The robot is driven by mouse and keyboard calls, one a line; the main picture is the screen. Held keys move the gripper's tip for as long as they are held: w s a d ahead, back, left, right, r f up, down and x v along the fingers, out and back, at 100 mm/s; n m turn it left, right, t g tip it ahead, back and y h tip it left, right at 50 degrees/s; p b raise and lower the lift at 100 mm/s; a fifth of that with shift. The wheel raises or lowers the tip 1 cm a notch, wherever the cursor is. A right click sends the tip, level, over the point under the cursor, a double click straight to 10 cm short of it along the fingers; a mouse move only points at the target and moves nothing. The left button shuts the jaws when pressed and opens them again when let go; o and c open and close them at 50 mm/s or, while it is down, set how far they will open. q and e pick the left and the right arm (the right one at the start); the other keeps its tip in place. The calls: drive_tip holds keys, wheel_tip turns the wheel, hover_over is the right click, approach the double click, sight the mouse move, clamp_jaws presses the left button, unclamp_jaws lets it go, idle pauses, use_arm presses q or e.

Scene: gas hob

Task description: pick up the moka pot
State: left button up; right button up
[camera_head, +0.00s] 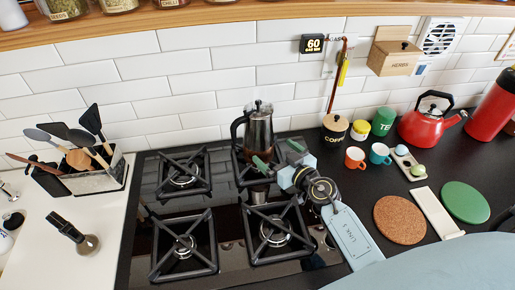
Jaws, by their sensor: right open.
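The moka pot (261,130) is silver and dark with a black handle on its left side. It stands upright on the back right burner of the gas hob (231,228), near the tiled wall. My right gripper (278,155) is open, with green fingertips, just in front of the pot's lower right part. The left fingertip overlaps the pot's lower part in the picture. I cannot tell whether it touches. The pot's base is partly hidden by the gripper. My left gripper is not in view.
A utensil holder (95,172) stands left of the hob. The other burners are empty.

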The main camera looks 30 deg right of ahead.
sight(267, 146)
drive_tip(key=b+x, duration=0.1)
drive_tip(key=x, duration=0.3)
drive_tip(key=shift+w, duration=0.25)
drive_tip(key=b+x, duration=0.1)
drive_tip(key=x, duration=0.3)
drive_tip(key=shift+w+a+f+b, duration=0.1)
drive_tip(key=shift+f+b, duration=0.05)
drive_tip(key=shift+b, duration=0.25)
drive_tip(key=shift+w, duration=0.5)
drive_tip(key=c, duration=1.1)
drive_tip(key=shift+r, duration=0.25)
drive_tip(key=shift+c, duration=0.5)
